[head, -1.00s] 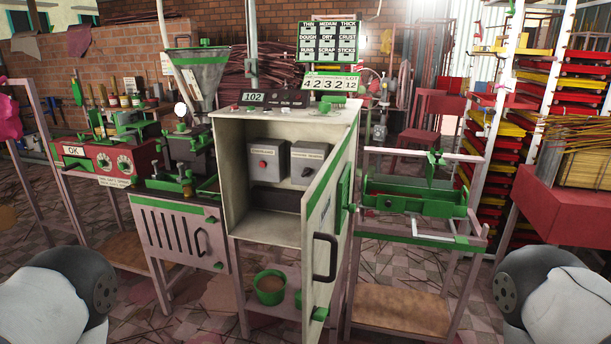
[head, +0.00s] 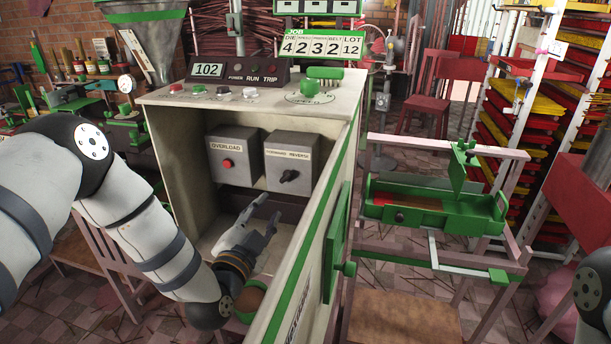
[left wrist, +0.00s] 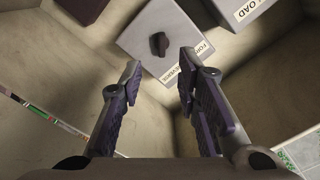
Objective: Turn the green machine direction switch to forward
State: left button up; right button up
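The direction switch box (head: 292,160) is a grey box labelled FORWARD and REVERSE, fixed to the back wall inside the open cream-and-green machine cabinet. Its black knob (head: 289,176) sits on the front face, tilted. In the left wrist view the knob (left wrist: 160,44) shows beyond the fingertips, on the box's face. My left gripper (head: 268,212) is inside the cabinet opening, below and in front of the box. Its two fingers (left wrist: 158,78) are apart with nothing between them, not touching the knob. My right gripper is not in view; only part of my right arm shows at the right edge.
A grey OVERLOAD box (head: 234,156) with a red button hangs left of the switch box. The open cabinet door (head: 320,235) stands close to the right of my left gripper. A control panel (head: 250,92) with buttons tops the cabinet. A green tray stand (head: 430,212) is farther right.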

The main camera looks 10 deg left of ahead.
aim_at(284, 180)
pick_arm(q)
jog(key=w+b, duration=0.2)
jog(key=w, duration=0.8)
jog(key=shift+w+d, duration=0.15)
jog(key=shift+w, duration=0.2)
jog(key=shift+w+r, duration=0.1)
jog(key=shift+r, duration=0.05)
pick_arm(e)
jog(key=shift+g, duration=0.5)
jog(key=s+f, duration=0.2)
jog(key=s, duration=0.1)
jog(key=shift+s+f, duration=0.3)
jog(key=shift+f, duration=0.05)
pick_arm(q)
jog(key=shift+c, duration=0.6)
grip_shut()
